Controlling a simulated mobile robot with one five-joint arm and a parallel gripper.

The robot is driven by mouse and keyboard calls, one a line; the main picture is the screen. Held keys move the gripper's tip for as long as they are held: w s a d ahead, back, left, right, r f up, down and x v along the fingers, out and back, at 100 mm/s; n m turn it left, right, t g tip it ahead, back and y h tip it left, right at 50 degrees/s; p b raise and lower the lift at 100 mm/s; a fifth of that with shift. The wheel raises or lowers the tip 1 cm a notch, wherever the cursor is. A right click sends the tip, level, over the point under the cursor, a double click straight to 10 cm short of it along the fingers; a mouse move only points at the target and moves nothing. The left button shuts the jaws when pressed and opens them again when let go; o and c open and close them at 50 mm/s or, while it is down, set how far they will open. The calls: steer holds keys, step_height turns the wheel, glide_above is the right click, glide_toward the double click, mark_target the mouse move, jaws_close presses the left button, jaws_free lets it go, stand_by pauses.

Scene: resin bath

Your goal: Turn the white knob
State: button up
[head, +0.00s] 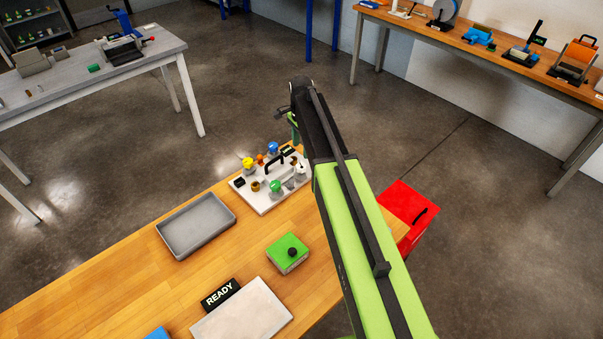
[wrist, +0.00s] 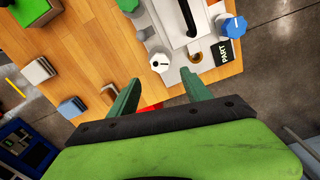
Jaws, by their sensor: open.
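The white knob (wrist: 160,63) has a dark mark on its face and sits near a corner of the white panel (wrist: 158,30) in the wrist view. In the head view the white knob (head: 300,168) is at the panel's right side, close beside my arm. My gripper (wrist: 160,77) is open, its two green fingers apart. In the wrist view the knob appears just beyond and between the fingertips; I see no contact. In the head view my arm hides most of the gripper.
The panel also carries a green knob (head: 275,186), a yellow knob (head: 248,163), a blue knob (head: 272,148) and a black handle (head: 277,161). A grey tray (head: 196,225) and a green box (head: 288,253) stand on the wooden bench. A red box (head: 408,213) is beside the bench.

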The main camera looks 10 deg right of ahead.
mark_target(301, 166)
step_height(301, 166, down, 10)
steer(key=b, duration=0.8)
steer(key=shift+r, duration=0.3)
jaws_close()
